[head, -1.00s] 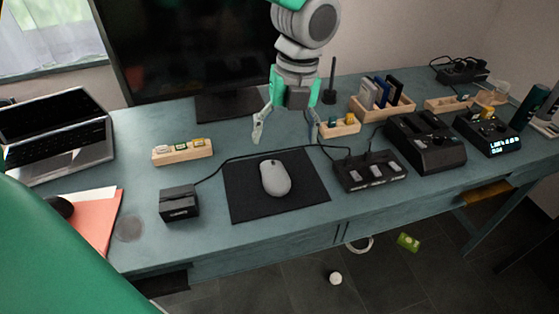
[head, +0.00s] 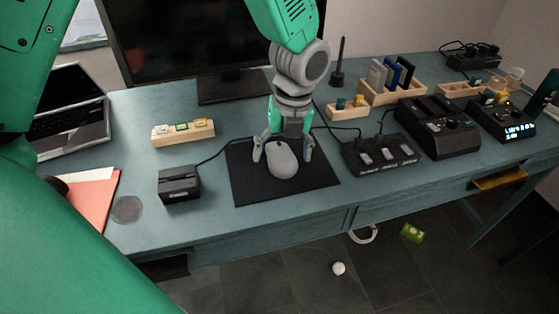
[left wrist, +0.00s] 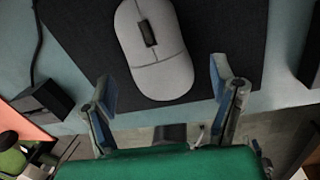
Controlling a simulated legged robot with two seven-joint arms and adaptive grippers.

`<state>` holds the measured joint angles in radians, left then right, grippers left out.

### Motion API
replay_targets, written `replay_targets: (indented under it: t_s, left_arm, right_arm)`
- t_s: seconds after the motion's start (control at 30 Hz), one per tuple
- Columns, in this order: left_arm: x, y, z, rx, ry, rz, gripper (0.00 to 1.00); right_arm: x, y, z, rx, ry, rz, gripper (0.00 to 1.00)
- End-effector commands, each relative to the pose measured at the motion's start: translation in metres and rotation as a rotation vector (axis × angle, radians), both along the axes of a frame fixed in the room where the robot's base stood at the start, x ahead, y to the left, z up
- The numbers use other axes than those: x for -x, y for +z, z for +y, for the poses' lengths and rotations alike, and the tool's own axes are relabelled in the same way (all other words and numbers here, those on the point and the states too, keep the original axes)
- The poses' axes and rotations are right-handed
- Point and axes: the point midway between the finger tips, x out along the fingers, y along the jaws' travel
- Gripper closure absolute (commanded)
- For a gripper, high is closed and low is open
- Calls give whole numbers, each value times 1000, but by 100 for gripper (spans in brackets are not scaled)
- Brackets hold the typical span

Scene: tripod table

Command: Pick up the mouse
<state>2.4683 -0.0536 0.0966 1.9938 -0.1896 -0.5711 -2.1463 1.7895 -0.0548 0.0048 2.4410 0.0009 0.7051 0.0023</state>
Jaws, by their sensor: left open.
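The grey mouse (head: 282,160) lies on a black mouse pad (head: 310,182) on the blue-green table. My left gripper (head: 282,157) is open at the far end of the mouse, with one finger on each side of it. In the left wrist view the mouse (left wrist: 153,50) lies ahead of the open gripper (left wrist: 165,95), and its near end reaches between the fingertips. Whether a finger touches it I cannot tell. My right gripper is not in view.
A small black box (head: 179,184) stands left of the pad. A black device with grey keys (head: 381,154) stands close on the right. A monitor (head: 212,40) and a wooden holder with cards (head: 183,132) stand behind. The table's front edge is near.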

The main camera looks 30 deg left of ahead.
Motion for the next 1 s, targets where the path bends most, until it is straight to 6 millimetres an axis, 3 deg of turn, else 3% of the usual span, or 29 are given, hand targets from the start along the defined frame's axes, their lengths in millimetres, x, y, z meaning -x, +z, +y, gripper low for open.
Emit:
replay_targets:
  t_s: [0.1,0.33,0.37,0.5,0.6,0.83,1.0]
  left_arm:
    - [2,-19,1,-2,0,1,22]
    - [3,-19,1,-2,-1,-1,22]
    - [3,-19,1,-1,-1,-1,25]
    - [2,-20,2,-1,0,-1,74]
    - [2,-20,2,-1,0,-1,82]
    - [2,-18,2,-1,0,1,82]
    - [2,6,2,1,0,-3,82]
  right_arm:
    - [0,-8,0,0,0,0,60]
    - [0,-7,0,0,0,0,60]
    - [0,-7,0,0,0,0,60]
    - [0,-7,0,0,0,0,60]
    - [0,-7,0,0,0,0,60]
    - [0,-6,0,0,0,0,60]
    - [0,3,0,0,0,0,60]
